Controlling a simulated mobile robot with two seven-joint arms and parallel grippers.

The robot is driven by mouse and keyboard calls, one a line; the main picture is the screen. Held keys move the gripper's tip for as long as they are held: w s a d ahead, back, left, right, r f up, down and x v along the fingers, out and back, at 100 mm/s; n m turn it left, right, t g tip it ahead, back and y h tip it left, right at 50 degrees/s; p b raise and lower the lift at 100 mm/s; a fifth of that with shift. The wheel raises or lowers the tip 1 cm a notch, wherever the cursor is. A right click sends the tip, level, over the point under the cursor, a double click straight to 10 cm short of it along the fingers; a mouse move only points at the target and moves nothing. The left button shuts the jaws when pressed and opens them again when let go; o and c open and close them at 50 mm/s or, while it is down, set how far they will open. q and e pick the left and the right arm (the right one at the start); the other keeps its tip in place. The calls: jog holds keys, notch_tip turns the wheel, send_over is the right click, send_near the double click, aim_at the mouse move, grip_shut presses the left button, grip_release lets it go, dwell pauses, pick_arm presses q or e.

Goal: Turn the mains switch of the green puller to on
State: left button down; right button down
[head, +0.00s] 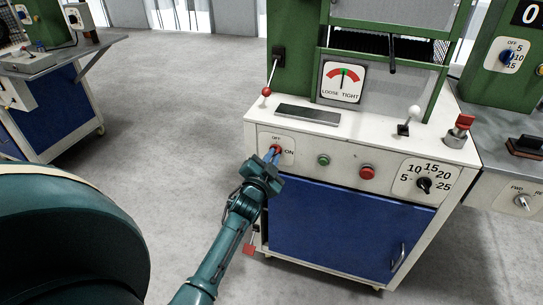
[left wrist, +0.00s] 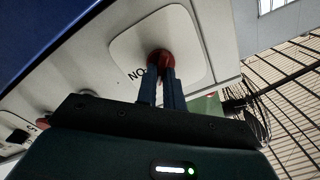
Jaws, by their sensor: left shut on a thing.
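The green puller (head: 350,15) stands ahead with a white front panel and a blue door below. Its mains switch (head: 277,149) is a red knob on a white plate marked OFF at the top and ON at the right. My left gripper (head: 270,157) is at the plate, shut on the red knob. In the left wrist view the two fingers (left wrist: 160,85) close on the red knob (left wrist: 161,57), and the letters ON show beside it. The fingers cover part of the knob, so I cannot tell which mark it points to. My right gripper is not in view.
On the same panel are a green button (head: 323,160), a red button (head: 367,172) and a black dial (head: 424,185). A red-tipped lever (head: 266,91) and a white-knobbed lever (head: 413,112) rise above the panel. Open grey floor (head: 170,120) lies to the left.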

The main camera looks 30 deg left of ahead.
pick_arm(q)
jog(key=shift+m+b, duration=0.6)
jog(key=shift+m, duration=4.2)
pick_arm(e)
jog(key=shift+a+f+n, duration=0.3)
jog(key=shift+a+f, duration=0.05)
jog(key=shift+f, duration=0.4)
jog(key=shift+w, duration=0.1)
pick_arm(q)
jog(key=c, duration=1.5)
grip_release()
jog(key=shift+d+f, duration=0.1)
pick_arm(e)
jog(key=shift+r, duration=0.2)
pick_arm(q)
jog(key=shift+s+f, duration=0.1)
jog(key=shift+s, duration=0.05)
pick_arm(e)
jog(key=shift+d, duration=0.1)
